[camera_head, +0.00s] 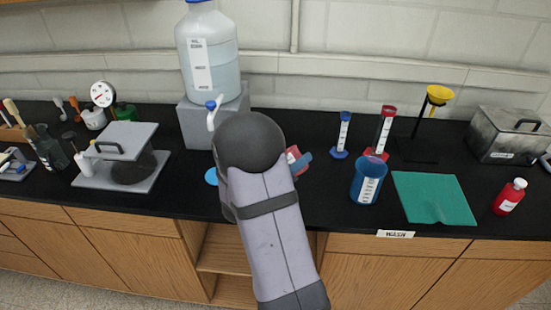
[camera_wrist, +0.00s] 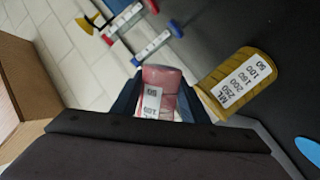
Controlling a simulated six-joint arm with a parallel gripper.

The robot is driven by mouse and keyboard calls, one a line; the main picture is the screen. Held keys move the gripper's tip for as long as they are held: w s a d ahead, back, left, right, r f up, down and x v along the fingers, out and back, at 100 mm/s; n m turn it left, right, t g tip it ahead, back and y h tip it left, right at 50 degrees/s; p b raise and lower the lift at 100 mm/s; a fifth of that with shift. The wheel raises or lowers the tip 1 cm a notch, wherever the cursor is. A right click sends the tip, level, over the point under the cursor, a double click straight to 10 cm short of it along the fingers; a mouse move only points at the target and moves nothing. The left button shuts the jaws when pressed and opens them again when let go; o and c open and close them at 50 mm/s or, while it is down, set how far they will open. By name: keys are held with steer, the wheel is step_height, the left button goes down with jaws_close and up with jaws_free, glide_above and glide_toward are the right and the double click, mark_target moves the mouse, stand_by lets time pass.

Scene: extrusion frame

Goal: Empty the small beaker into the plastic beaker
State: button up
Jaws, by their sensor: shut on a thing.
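My gripper (camera_head: 298,161) is shut on a small reddish-pink beaker (camera_wrist: 163,92) with a white label, held between its blue fingers. In the head view this small beaker (camera_head: 293,154) shows only partly beside my arm and looks tilted. A blue beaker (camera_head: 368,182) with a white label stands upright on the bench to the right of my gripper. A yellow labelled beaker (camera_wrist: 240,82) shows in the wrist view, close beside the gripper; my arm hides it in the head view. I cannot tell which of these two is the plastic one.
A blue disc (camera_head: 211,177) lies left of my arm. A large bottle (camera_head: 208,55) stands on a grey block behind. Blue (camera_head: 341,135) and red (camera_head: 382,133) cylinders and a yellow funnel stand (camera_head: 433,100) stand behind right. A green mat (camera_head: 433,197) lies at the right.

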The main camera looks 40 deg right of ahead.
steer(key=shift+r+n+p, duration=0.2)
steer(key=shift+n+p, duration=0.25)
steer(key=shift+n, duration=0.15)
steer(key=shift+r+n+g+p, duration=0.5)
steer(key=shift+n+p, duration=0.15)
steer(key=shift+n, duration=0.15)
steer(key=shift+r+n+h, duration=0.1)
steer(key=shift+n+h, duration=0.2)
steer(key=shift+w+f+n, duration=0.1)
steer(key=shift+f+n, duration=0.15)
steer(key=shift+n, duration=0.05)
steer(key=shift+f+n, duration=0.2)
steer(key=shift+n, duration=0.2)
steer(key=shift+w+a+r+n+g, duration=0.2)
steer(key=shift+w+r+n+g, duration=0.2)
steer(key=shift+w+n, duration=0.25)
stand_by(0.4)
